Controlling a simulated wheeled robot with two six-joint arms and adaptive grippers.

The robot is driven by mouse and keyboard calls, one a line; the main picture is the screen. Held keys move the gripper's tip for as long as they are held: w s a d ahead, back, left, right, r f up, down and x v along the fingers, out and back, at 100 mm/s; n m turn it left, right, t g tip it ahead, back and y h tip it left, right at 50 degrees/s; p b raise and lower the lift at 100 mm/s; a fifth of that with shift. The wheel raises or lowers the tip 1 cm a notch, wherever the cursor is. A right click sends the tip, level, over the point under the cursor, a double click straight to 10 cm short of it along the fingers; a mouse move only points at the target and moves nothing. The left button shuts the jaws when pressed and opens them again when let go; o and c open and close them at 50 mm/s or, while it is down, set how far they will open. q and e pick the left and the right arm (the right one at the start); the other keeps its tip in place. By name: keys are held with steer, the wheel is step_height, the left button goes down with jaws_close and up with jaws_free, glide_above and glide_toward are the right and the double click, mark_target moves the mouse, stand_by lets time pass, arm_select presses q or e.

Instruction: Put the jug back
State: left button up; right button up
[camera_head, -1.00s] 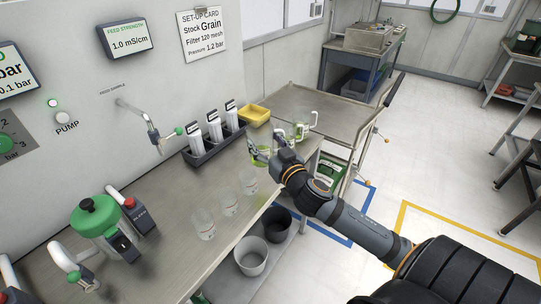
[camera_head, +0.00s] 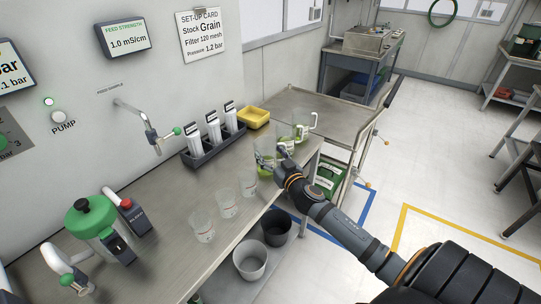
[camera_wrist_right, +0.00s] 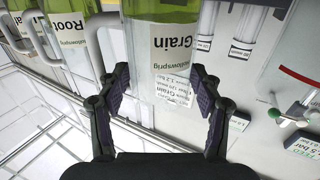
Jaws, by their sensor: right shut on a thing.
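The jug (camera_head: 264,152), clear with green liquid, is at the far end of the bench, nearest me in a row of similar jugs. In the right wrist view the jug (camera_wrist_right: 160,45) carries a "Grain" label and sits between the finger pads. My right gripper (camera_head: 281,154) is shut on it, from the front right side; its fingers also show in the wrist view (camera_wrist_right: 163,95). I cannot tell whether the jug's base touches the bench. My left gripper is not in view.
Two more jugs (camera_head: 283,136) (camera_head: 300,127) stand just beyond; one in the wrist view reads "Root" (camera_wrist_right: 68,25). Clear beakers (camera_head: 227,203) line the bench's front edge. A filter rack (camera_head: 214,144) and yellow tray (camera_head: 255,117) stand behind. Buckets (camera_head: 249,261) sit below.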

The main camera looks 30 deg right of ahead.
steer(key=o, duration=0.9)
steer(key=shift+f, duration=0.1)
steer(key=o, duration=0.4)
steer(key=shift+o, duration=0.2)
steer(key=s, duration=0.1)
steer(key=s+b, duration=0.2)
steer(key=shift+s+a+f, duration=0.15)
steer(key=shift+s+a, duration=0.1)
steer(key=s+p, duration=0.3)
steer(key=s, duration=0.5)
steer(key=shift+s+a+r, duration=0.3)
steer(key=shift+r, duration=0.05)
